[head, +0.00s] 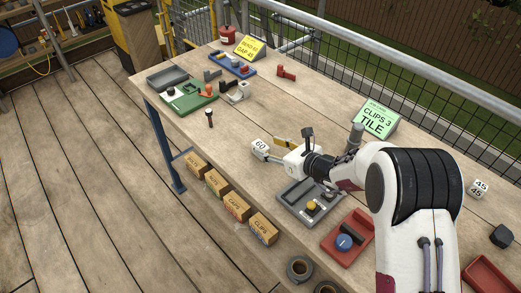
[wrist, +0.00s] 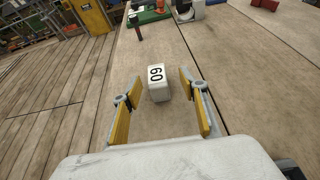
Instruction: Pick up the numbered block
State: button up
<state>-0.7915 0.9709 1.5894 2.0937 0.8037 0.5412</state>
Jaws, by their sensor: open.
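A white numbered block (head: 260,145) marked 60 sits on the wooden table near its front edge, left of my gripper (head: 273,150). In the wrist view the block (wrist: 157,84) stands between and slightly beyond the two yellow-padded fingers of my gripper (wrist: 160,92). The fingers are open and apart from it, with a gap on each side. Two more white blocks marked 45 (head: 479,188) are stacked or side by side at the right of the table.
A grey tray (head: 290,212) and a red tray (head: 328,245) lie below my arm. Green (head: 189,108) and blue (head: 222,62) trays stand at the far left. A green sign (head: 375,120) stands behind.

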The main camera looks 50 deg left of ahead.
aim_at(263, 148)
jog(key=a+f, duration=0.1)
jog(key=a, duration=0.1)
jog(key=shift+s+a+f, duration=0.35)
jog(key=shift+f, duration=0.05)
jog(key=shift+x, duration=0.9)
jog(key=shift+w, duration=0.1)
jog(key=c, duration=1.2)
